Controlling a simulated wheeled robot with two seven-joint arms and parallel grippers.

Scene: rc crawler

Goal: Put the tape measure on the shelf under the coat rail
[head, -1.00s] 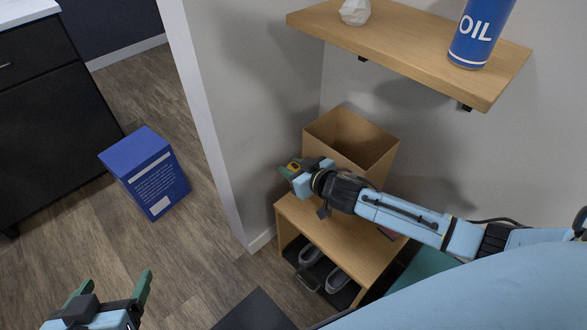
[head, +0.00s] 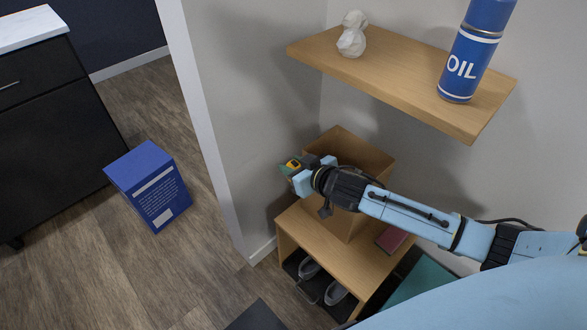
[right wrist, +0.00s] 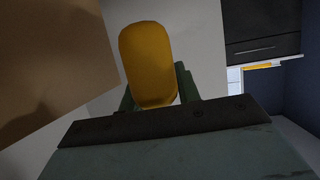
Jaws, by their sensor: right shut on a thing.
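The tape measure is yellow and black and small in the head view (head: 293,164). My right gripper (head: 290,170) is shut on it, and its yellow body fills the space between the green fingers in the right wrist view (right wrist: 148,62). The gripper is beside the open cardboard box, at its left edge and above the low bench. The wooden wall shelf (head: 395,85) is higher up and to the right. No coat rail shows. My left gripper is out of the head view.
A white crumpled object (head: 351,38) and a blue oil can (head: 471,55) stand on the wall shelf, with bare wood between them. The cardboard box (head: 372,153) stands on the bench (head: 372,262), which has shoes (head: 335,292) below. A blue box (head: 150,186) is on the floor.

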